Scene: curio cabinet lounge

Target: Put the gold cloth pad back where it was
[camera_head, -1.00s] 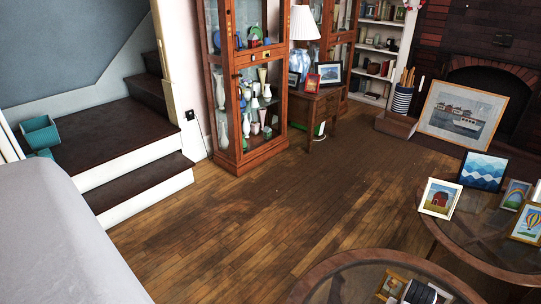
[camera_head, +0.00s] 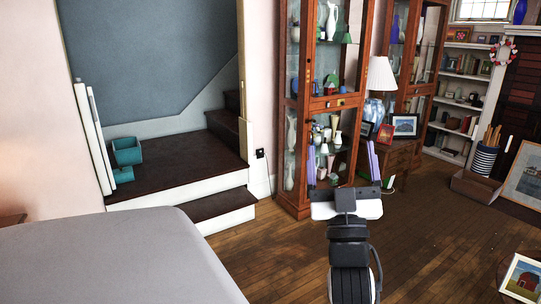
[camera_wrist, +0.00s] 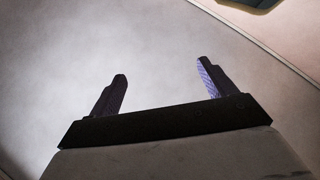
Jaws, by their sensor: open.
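No gold cloth pad shows in any view. My gripper (camera_head: 342,165) is in the lower middle of the head view, raised in front of the wooden glass cabinet (camera_head: 297,205). Its two purple-lined fingers stand apart with nothing between them. In the wrist view my gripper (camera_wrist: 160,85) is also open and empty, facing a plain pale surface that I cannot identify.
A grey flat-topped piece (camera_head: 110,262) fills the lower left. Dark steps (camera_head: 180,160) with teal bins (camera_head: 127,151) stand behind it. A side table (camera_head: 398,158) with a lamp (camera_head: 380,75) and frames is right of the cabinet. Wooden floor (camera_head: 270,250) is clear in the middle.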

